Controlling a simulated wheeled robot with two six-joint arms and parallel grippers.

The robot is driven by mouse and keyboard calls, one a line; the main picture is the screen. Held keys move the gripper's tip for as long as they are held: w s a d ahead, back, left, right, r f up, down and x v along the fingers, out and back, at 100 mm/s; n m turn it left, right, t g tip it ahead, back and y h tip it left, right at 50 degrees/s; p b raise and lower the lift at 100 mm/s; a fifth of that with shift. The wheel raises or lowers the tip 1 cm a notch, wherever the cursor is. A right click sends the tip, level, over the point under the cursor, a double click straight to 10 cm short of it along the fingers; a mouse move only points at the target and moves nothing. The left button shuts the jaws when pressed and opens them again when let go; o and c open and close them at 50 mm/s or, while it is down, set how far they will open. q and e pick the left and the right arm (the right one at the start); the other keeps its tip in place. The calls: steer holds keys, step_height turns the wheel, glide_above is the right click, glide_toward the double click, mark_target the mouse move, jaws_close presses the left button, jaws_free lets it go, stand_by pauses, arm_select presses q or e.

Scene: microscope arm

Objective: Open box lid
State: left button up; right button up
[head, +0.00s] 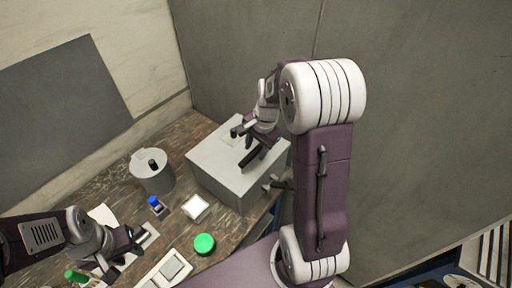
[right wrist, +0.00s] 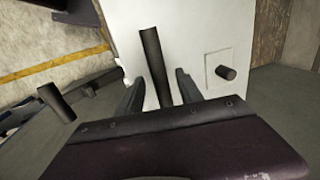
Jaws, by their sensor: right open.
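The light grey box (head: 212,165) stands on the wooden table in the head view, and its pale top also fills the middle of the right wrist view (right wrist: 195,35). A black bar-like handle (right wrist: 153,60) rises from it. My right gripper (right wrist: 158,95) is open, with one finger on each side of this handle in the picture; I cannot tell whether they touch it. In the head view the right gripper (head: 255,153) is over the box top and partly hides it. My left gripper (head: 130,246) is low at the left, by a small silver cylinder; its jaw opening is unclear.
A small panel with a black knob (right wrist: 225,72) is on the box. A grey lidded canister (head: 153,177), a blue-capped item (head: 155,204), a white square dish (head: 195,208), a green disc (head: 204,244) and a green-capped item (head: 75,276) are on the table. Walls stand behind.

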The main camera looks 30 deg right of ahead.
steer(key=shift+w+d+f, duration=0.1)
steer(key=shift+d, duration=0.1)
steer(key=shift+c, duration=1.2)
jaws_close()
